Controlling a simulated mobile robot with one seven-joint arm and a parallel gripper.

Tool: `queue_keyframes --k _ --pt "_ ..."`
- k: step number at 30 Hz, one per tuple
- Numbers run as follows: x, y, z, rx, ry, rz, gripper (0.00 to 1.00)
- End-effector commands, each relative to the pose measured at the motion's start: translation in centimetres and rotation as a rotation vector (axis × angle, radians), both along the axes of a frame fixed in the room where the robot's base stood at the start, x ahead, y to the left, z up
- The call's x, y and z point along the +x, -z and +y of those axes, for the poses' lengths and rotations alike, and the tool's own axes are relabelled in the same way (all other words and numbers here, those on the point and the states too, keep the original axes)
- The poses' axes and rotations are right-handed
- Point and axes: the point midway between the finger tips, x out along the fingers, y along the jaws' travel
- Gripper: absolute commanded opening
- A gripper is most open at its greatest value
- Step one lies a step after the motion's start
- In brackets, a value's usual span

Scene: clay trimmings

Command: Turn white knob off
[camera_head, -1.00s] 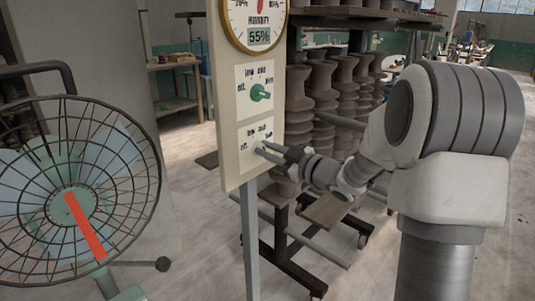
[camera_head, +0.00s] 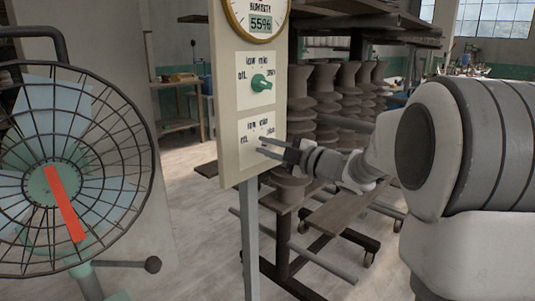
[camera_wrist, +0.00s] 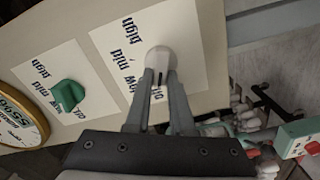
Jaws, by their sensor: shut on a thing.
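The white knob (camera_wrist: 160,58) is a pale rounded knob on the lower white label of a beige panel (camera_head: 229,150). My gripper (camera_wrist: 160,76) is shut on it, one finger on each side. A short dark mark shows on the knob's lower part in the wrist view, on the side of the "off" label between my fingers. The "low", "mid" and "high" labels lie to its left there. In the head view my gripper (camera_head: 262,146) meets the panel's lower label from the right, and its fingers mostly hide the knob.
A green knob (camera_head: 261,83) sits on the label above, and a humidity dial (camera_head: 258,14) above that. A caged fan (camera_head: 70,170) stands at the left. Shelves of brown clay pots (camera_head: 325,95) stand behind the panel.

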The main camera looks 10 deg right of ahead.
Motion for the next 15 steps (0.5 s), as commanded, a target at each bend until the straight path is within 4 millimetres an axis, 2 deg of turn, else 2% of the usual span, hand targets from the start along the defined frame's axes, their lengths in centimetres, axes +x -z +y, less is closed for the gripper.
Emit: queue_keyframes --k 15 --pt "-0.02 0.11 -0.06 -0.028 0.001 -0.017 0.0"
